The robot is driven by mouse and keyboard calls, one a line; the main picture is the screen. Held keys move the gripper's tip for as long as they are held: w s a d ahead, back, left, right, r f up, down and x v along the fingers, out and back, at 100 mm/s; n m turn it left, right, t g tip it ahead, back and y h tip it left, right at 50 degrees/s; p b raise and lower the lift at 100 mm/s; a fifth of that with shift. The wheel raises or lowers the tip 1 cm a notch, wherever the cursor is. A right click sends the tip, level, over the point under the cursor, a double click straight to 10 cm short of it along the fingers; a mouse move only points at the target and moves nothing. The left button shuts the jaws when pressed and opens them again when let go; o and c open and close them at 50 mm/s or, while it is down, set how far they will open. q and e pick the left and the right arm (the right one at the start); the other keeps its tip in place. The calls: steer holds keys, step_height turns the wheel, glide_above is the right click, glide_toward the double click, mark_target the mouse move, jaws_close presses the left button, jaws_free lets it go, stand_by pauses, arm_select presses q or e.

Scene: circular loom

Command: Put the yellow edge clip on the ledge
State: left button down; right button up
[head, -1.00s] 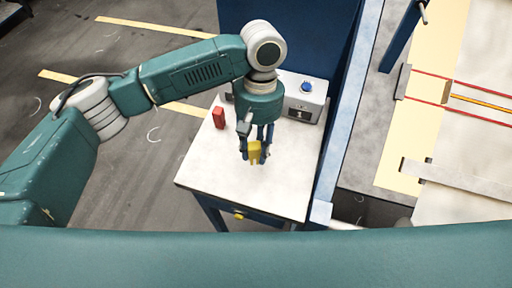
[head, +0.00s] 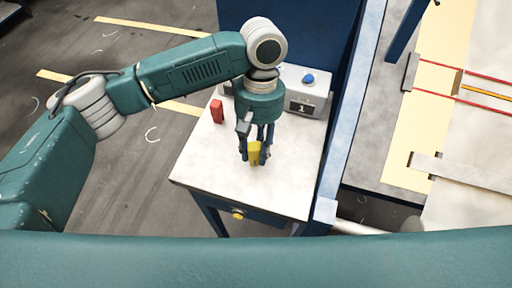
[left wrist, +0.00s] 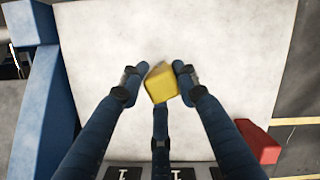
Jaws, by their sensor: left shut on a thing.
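The yellow edge clip (head: 254,150) is between the fingers of my left gripper (head: 255,158), just over or on the white tabletop; the head view does not show clearly whether it touches. In the left wrist view the clip (left wrist: 163,86) sits between the blue fingers of my left gripper (left wrist: 158,82), which is shut on it, with the white top behind. No surface is clearly marked as the ledge. My right gripper is not in view.
A red block (head: 217,111) stands on the white table (head: 205,165) to the left, and a grey box with a blue button (head: 308,78) at the back. The loom (head: 470,140) with red and orange bands is at the right. The table's front is clear.

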arm_select(q)
steer(key=shift+f, duration=0.35)
steer(key=c, duration=1.2)
jaws_free()
steer(key=v, duration=1.2)
